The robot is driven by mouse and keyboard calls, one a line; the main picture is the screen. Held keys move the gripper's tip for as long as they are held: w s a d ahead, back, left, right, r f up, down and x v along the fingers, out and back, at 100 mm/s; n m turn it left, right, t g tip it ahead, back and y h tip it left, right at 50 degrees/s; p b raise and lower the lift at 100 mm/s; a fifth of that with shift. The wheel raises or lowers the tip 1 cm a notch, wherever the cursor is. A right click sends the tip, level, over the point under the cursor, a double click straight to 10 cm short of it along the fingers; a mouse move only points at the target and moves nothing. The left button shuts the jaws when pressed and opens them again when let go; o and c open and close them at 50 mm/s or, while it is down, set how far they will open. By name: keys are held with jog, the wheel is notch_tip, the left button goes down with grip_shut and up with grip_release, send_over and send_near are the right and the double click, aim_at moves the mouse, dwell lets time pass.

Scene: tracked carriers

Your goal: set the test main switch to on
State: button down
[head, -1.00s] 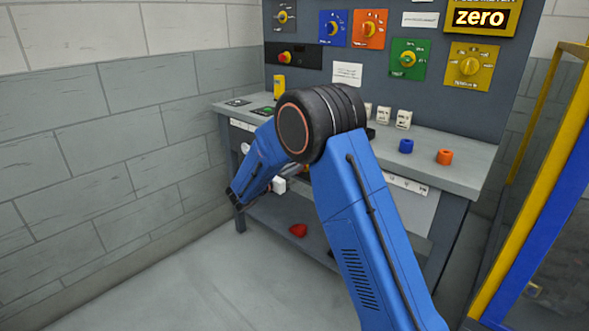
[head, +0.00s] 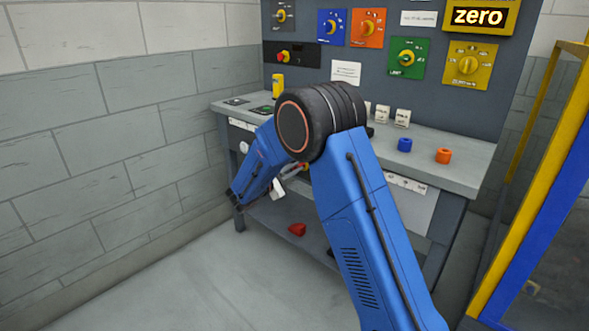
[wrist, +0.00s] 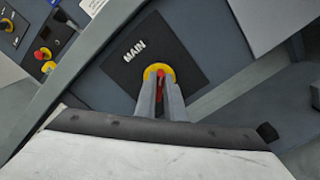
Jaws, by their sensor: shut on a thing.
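The main switch (wrist: 150,72) shows in the wrist view as a red handle on a yellow round base. It sits on a dark plate (wrist: 187,63) lettered MAIN. My gripper (wrist: 161,88) is shut on the red handle, with one grey finger on each side. The fingers cover most of the handle, so its exact setting cannot be read. In the head view my blue arm reaches down to the front of the bench (head: 462,178), below its top, and hides most of the gripper and the switch.
Above the bench stands a panel (head: 340,100) with several coloured knob plates and a "zero" display (head: 478,17). A red thing (head: 297,230) lies on the lower shelf. A yellow-and-blue frame (head: 545,190) stands at right.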

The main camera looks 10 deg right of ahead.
jog(key=shift+s+d+f+m, duration=0.1)
jog(key=shift+f+m, duration=0.1)
jog(key=shift+m, duration=1.8)
jog(key=shift+s+f+m, duration=0.1)
jog(key=shift+f+m, duration=0.1)
jog(key=shift+m, duration=1.8)
jog(key=c, duration=1.8)
grip_release()
jog(key=shift+c, duration=0.2)
jog(key=v, duration=1.7)
jog(key=shift+a, duration=0.2)
jog(key=shift+s, duration=0.1)
jog(key=shift+d, duration=0.1)
